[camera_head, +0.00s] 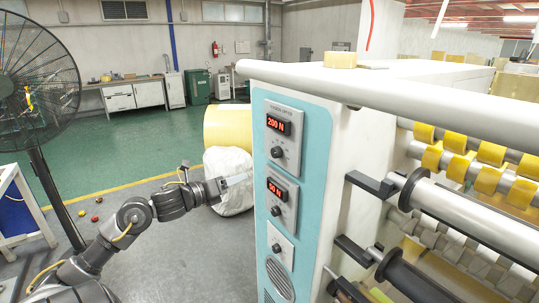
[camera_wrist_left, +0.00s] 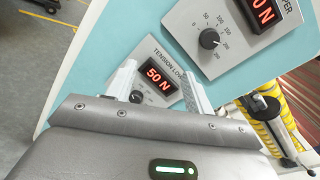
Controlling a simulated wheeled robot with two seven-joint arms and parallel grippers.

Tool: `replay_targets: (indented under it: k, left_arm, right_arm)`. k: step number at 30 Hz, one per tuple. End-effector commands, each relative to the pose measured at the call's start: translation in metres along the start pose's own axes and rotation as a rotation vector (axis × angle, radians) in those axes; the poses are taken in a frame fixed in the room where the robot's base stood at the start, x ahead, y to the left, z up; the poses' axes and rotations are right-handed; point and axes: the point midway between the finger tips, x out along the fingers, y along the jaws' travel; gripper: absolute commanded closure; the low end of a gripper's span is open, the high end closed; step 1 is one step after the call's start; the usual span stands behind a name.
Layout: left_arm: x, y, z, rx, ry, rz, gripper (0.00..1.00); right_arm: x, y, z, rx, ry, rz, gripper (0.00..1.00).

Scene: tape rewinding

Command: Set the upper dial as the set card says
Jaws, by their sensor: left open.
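The upper dial (camera_head: 276,152) is a black knob on a grey plate on the machine's teal front; the red display (camera_head: 278,125) above it reads 200 N. In the left wrist view the upper dial (camera_wrist_left: 209,39) shows close up, its mark towards 200. The lower plate has a display (camera_head: 277,190) reading 50 N and its own knob (camera_head: 275,211). My left gripper (camera_head: 238,181) is open beside the panel's left edge. In the left wrist view its fingers (camera_wrist_left: 160,82) straddle the lower display, with nothing held. I cannot make out a set card. My right gripper is out of view.
A white rail (camera_head: 400,92) runs along the machine's top edge. Rollers with yellow tape (camera_head: 488,152) are on its right. A large fan (camera_head: 35,75) stands at left; a wrapped roll (camera_head: 232,165) lies behind my gripper. Floor (camera_head: 135,160) is mostly clear.

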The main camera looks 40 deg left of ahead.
Motion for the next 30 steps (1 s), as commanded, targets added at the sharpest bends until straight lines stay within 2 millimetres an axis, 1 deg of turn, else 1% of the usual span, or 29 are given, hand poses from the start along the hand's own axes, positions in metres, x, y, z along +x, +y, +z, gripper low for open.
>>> replay_targets:
  k: [1, 3, 6, 11, 14, 16, 30]
  left_arm:
    - [-0.004, -0.026, 0.014, 0.100, -0.003, -0.039, 0.47]
    - [-0.009, -0.050, 0.024, 0.205, -0.007, -0.075, 0.47]
    - [-0.013, -0.067, 0.031, 0.285, -0.012, -0.102, 0.47]
    - [-0.013, -0.071, 0.032, 0.306, -0.014, -0.108, 0.47]
    - [-0.008, -0.072, 0.034, 0.304, -0.016, -0.109, 0.47]
    - [-0.002, -0.073, 0.035, 0.302, -0.016, -0.109, 0.47]
    - [0.071, -0.081, 0.035, 0.297, -0.016, -0.107, 0.47]
  right_arm:
    - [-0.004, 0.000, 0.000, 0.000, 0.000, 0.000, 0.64]
    - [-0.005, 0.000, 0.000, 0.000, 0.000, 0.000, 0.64]
    - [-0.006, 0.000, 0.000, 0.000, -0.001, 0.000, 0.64]
    - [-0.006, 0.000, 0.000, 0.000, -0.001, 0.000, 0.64]
    - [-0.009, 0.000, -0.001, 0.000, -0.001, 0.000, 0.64]
    - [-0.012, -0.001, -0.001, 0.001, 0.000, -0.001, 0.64]
    - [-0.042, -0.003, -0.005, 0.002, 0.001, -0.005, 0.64]
